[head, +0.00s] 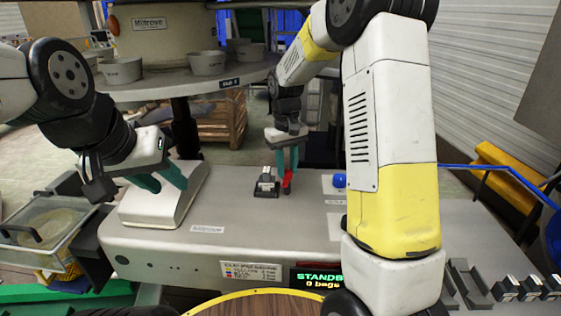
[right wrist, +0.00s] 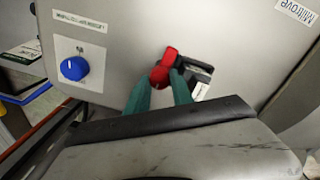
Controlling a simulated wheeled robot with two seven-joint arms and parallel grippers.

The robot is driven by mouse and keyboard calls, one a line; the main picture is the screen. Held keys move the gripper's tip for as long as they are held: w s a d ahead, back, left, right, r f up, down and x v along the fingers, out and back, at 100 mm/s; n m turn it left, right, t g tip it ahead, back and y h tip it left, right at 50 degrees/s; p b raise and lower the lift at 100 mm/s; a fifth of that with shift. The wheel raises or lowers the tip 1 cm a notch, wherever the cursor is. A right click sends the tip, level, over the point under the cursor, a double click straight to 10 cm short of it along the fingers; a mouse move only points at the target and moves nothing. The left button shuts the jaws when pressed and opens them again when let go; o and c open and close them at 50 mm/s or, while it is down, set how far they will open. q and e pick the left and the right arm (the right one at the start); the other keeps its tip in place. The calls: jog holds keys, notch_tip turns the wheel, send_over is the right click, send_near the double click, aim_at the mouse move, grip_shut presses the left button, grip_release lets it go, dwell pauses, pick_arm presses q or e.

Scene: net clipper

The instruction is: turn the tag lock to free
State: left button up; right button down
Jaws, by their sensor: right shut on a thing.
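The tag lock's red lever (head: 287,181) stands up from the grey machine top, just right of a small black block with a white label (head: 266,186). In the right wrist view the red lever (right wrist: 165,64) lies at the teal fingertips, with the black block (right wrist: 197,74) beside it, partly hidden by a finger. My right gripper (head: 287,168) points down from above and is shut on the red lever. My left gripper (head: 160,184) is open and empty above the white raised housing at the left of the machine.
A blue knob (head: 340,181) sits right of the lever; it also shows in the right wrist view (right wrist: 73,68). A clear bin (head: 45,235) stands at the left. Several small black clips (head: 528,288) are at the front right. Bowls (head: 122,70) stand on a round shelf behind.

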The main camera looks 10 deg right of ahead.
aim_at(287, 170)
jog(key=shift+n, duration=0.8)
jog(key=c, duration=1.1)
grip_release()
jog(key=shift+r, duration=0.1)
notch_tip(287, 170, up, 7)
jog(key=shift+a, duration=0.1)
jog(key=shift+r, duration=0.35)
